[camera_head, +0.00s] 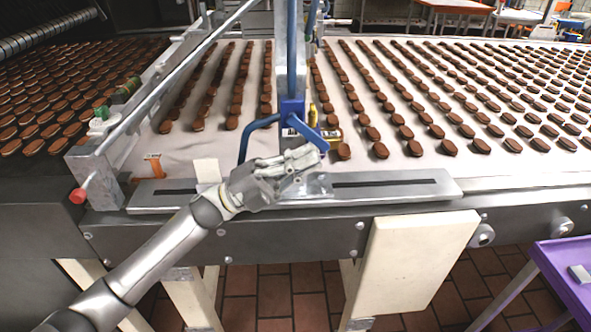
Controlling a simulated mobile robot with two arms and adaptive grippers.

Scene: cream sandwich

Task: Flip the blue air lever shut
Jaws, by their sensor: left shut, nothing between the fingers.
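The blue air lever (309,134) slants down to the right from a blue fitting (291,108) on the vertical blue pipe, above the near edge of the conveyor. My left gripper (312,155) reaches in from the lower left. It is shut and empty, with its fingertips just below the lever's lower end. I cannot tell whether they touch the lever. My right gripper is not in view.
A bent blue hose (248,136) hangs left of the lever. A brass fitting (333,137) sits just right of it. Rows of brown sandwich biscuits (420,100) cover the pale belt. A metal plate (395,185) runs along the front edge. A purple cart (560,270) stands at the lower right.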

